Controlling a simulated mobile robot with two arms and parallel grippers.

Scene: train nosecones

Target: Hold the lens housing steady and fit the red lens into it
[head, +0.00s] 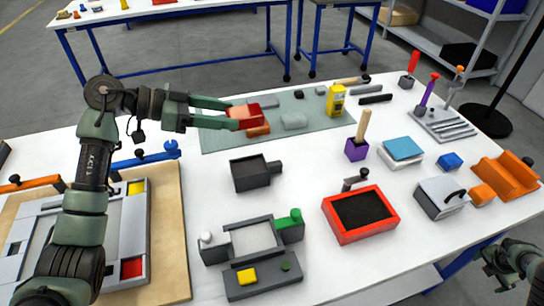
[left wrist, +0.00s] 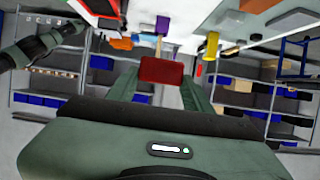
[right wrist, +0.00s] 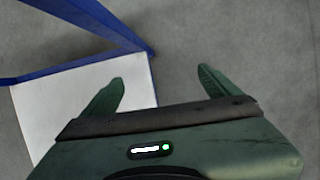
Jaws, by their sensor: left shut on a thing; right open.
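My left gripper (head: 240,112) is shut on the red lens (head: 243,116), a red block held above the grey-green mat. In the left wrist view the red lens (left wrist: 161,71) sits between the fingertips. A dark grey open-topped box with a stub on its right side (head: 250,173) stands on the white table, nearer than the lens and apart from it; it looks like the lens housing, though I cannot be sure. My right gripper (head: 520,262) is beyond the table's right front edge. In the right wrist view (right wrist: 161,82) its fingers are apart and empty.
A grey fixture with a green knob (head: 252,238) stands in front of the dark box. A red-rimmed tray (head: 360,212), purple block (head: 356,150) and yellow bottle (head: 336,100) stand to the right. An orange piece (head: 258,131) lies on the mat (head: 222,141). A panel on a wooden board (head: 168,240) is at left.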

